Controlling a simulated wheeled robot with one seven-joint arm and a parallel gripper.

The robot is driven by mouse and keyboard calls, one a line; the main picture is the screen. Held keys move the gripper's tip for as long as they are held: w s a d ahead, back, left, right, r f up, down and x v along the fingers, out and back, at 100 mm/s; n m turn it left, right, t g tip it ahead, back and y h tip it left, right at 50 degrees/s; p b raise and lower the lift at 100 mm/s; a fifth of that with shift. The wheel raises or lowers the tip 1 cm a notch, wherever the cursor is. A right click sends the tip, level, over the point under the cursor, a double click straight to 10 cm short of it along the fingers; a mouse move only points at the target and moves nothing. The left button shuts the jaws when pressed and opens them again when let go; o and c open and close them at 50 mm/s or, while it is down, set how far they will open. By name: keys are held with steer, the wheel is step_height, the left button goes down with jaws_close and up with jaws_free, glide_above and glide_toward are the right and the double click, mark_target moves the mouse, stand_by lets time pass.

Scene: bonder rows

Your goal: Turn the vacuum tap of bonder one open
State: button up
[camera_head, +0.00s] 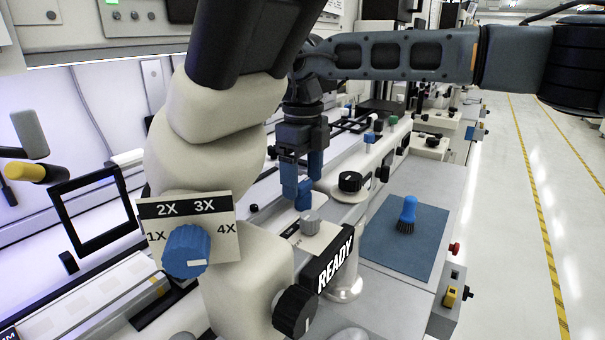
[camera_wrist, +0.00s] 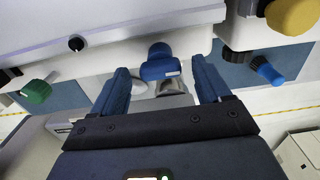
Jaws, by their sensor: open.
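My gripper (camera_head: 304,190) points down in the head view, its blue fingers above the bench front and near a grey knob (camera_head: 310,222) on a pale plate. In the wrist view my gripper (camera_wrist: 163,82) is open, with a blue knob (camera_wrist: 160,60) bearing a small white mark between and just beyond its fingers. A grey part (camera_wrist: 172,87) shows beside that knob. No contact is visible. I see no label naming the vacuum tap, so I cannot tell for certain that this blue knob is it.
A READY sign (camera_head: 335,258) and black knobs (camera_head: 350,182) stand near the gripper. A microscope's blue magnification knob (camera_head: 186,250) is in front. A blue brush (camera_head: 407,213) stands on a blue mat (camera_head: 428,240). The aisle (camera_head: 510,200) at right is clear.

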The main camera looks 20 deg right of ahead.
steer(key=shift+f, duration=0.15)
steer(key=shift+c, duration=0.4)
steer(key=c, duration=1)
steer(key=shift+o, duration=0.2)
